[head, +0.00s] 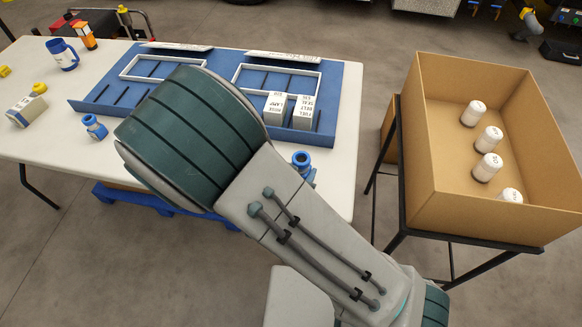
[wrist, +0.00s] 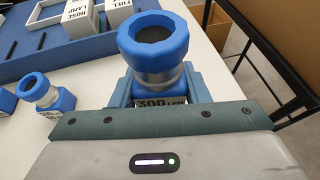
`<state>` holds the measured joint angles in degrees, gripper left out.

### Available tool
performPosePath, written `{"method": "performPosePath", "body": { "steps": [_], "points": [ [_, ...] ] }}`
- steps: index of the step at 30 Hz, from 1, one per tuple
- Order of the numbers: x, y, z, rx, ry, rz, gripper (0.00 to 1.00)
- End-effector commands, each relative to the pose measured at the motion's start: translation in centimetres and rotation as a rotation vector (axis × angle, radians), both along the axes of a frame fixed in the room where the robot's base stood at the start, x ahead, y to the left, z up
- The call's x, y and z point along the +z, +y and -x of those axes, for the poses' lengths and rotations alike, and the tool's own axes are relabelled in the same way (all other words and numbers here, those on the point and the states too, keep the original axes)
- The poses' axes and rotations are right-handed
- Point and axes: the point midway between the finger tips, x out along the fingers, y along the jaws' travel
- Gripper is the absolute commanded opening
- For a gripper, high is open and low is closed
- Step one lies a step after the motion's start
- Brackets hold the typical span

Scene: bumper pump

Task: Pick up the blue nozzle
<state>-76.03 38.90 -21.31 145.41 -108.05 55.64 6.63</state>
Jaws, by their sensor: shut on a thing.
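A blue nozzle (wrist: 155,42) with a grey collar and a label that seems to read 300 LPM stands upright between the fingers of my gripper (wrist: 157,88) in the wrist view. The gripper is shut on its body.
A blue tray (head: 325,100) with white frames and two labelled white blocks (head: 304,111) lies behind. An open cardboard box (head: 430,165) with several white canisters stands right, across a gap.

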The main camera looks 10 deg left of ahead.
Motion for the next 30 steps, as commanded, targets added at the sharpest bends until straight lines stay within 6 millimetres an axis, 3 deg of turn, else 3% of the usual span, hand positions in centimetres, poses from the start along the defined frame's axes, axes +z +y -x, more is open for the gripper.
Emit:
{"method": "performPosePath", "body": {
  "steps": [1, 9, 23, 26, 30],
  "points": [
    [1.0, -0.4, 0.1, -0.002, 0.0, 0.005, 0.12],
    [2.1, -2.0, 0.4, -0.002, -0.001, 0.006, 0.12],
    [2.3, -3.4, 0.8, -0.002, 0.002, 0.0, 0.12],
    [2.2, -3.9, 0.3, -0.014, 0.003, -0.004, 0.12],
    [2.1, -5.5, -2.0, -0.052, 0.005, -0.01, 0.12]
  ]
}}
